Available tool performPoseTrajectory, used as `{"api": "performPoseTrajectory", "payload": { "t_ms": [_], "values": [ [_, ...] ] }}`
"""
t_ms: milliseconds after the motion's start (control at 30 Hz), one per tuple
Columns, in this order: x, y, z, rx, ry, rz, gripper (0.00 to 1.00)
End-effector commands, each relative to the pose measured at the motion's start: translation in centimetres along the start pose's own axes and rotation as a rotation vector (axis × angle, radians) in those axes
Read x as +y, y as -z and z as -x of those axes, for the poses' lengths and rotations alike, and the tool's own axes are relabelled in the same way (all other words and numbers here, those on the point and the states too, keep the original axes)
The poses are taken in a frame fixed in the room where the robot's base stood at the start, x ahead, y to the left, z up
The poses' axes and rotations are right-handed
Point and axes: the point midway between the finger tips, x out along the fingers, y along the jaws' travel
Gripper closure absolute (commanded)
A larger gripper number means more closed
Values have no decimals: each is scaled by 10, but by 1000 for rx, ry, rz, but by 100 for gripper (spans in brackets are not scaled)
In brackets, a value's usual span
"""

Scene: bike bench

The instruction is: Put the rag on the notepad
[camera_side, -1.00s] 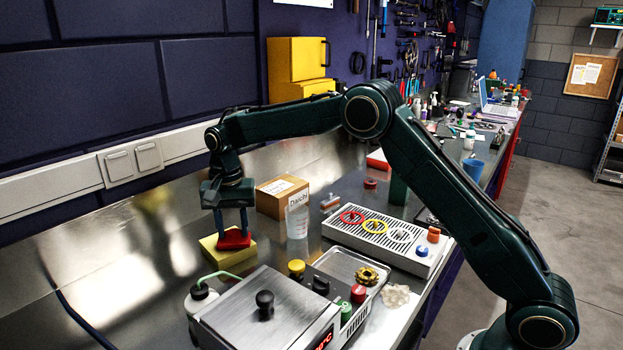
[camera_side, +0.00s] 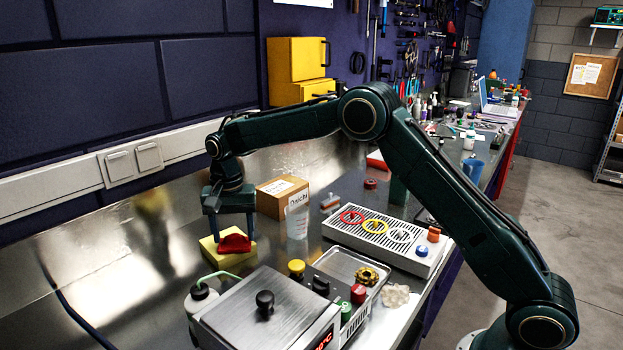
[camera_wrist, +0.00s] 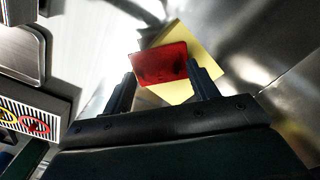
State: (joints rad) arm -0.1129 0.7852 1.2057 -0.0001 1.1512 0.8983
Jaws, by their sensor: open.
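The red rag (camera_side: 234,243) lies on the yellow notepad (camera_side: 212,253) at the back left of the bench. In the wrist view the rag (camera_wrist: 162,63) rests on the notepad (camera_wrist: 205,68), toward one side of it. My gripper (camera_side: 232,233) is open above and around the rag, its two fingers apart on either side. Part of the notepad is hidden under the rag and behind a finger.
A cardboard box (camera_side: 282,197) and a clear beaker (camera_side: 297,220) stand right of the notepad. A slatted tray with rings (camera_side: 385,238) lies farther right. The bench left of the notepad is clear.

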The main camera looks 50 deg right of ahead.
Motion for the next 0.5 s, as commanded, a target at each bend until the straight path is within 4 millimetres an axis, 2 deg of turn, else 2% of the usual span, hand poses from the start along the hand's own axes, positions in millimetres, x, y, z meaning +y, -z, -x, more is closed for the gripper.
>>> {"api": "performPoseTrajectory", "payload": {
  "t_ms": [267,500],
  "values": [
    [0,0,14,2,2,0,41],
    [-1,1,46,3,4,0,41]
  ]
}}
